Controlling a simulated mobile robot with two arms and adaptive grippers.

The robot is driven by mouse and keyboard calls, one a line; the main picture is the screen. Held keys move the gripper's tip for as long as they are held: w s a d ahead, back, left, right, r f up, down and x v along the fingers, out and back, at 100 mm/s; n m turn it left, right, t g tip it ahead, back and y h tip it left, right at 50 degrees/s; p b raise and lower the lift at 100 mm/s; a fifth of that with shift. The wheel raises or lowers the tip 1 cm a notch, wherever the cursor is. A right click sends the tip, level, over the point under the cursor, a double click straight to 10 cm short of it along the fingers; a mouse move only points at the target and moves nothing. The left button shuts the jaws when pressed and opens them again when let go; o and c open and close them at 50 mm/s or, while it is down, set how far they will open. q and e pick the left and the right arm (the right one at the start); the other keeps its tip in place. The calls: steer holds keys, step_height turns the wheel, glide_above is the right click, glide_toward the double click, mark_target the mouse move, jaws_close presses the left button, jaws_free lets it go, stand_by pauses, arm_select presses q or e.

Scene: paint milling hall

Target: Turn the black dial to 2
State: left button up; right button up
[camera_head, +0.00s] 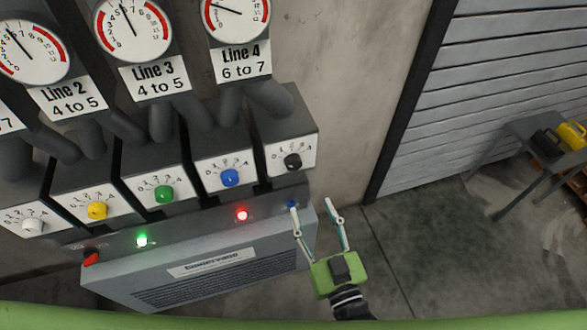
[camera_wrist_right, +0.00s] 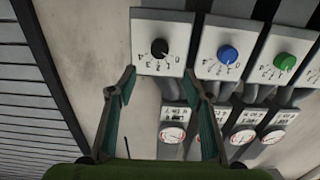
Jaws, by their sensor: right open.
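The black dial (camera_head: 292,161) is a round knob on the white face of the rightmost control box, with a printed number scale around its upper side. It also shows in the right wrist view (camera_wrist_right: 159,48), upside down, beyond and between my fingers. Its exact pointer setting is too small to read. My right gripper (camera_head: 313,208) is open and empty, below and to the right of the dial in the head view, apart from it. In the wrist view its two fingers (camera_wrist_right: 160,82) stand wide apart. My left gripper is not in view.
Left of the black dial are blue (camera_head: 230,177), green (camera_head: 163,194), yellow (camera_head: 97,210) and white (camera_head: 32,226) dials. Below runs a grey cabinet (camera_head: 205,266) with a lit green lamp (camera_head: 141,240), a lit red lamp (camera_head: 242,215) and a red switch (camera_head: 91,258). Floor at right is open, before a table (camera_head: 527,128).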

steer(key=p, duration=0.1)
glide_toward(295, 167)
steer(key=p+x, duration=0.1)
steer(key=x, duration=0.6)
steer(key=shift+w+a, duration=0.1)
steer(key=shift+w, duration=0.3)
steer(key=shift+w+a, duration=0.2)
steer(key=shift+w, duration=0.3)
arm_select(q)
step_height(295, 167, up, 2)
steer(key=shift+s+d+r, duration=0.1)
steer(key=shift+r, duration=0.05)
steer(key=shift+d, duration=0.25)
arm_select(e)
steer(key=c, duration=1.1)
